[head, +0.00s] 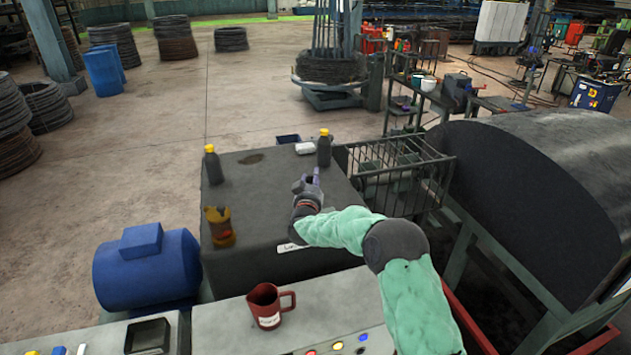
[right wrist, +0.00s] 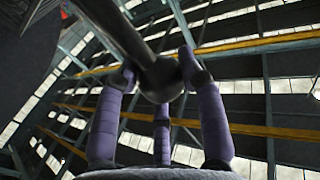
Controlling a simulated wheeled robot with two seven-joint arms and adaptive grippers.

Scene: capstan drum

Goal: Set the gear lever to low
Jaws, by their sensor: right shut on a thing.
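The gear lever (right wrist: 122,35) shows in the right wrist view as a dark rod ending in a round knob. My right gripper (right wrist: 160,80) has its purple fingers closed around that knob. In the head view my right gripper (head: 311,180) is over the right side of the dark box top, and it hides the lever there. A white label (head: 291,248) lies on the box's near edge, partly behind my arm; its text is too small to read surely. My left gripper is out of view.
A red mug (head: 267,305) stands on the control panel in front. A wire basket (head: 400,175) and a big dark drum (head: 545,190) are at right.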

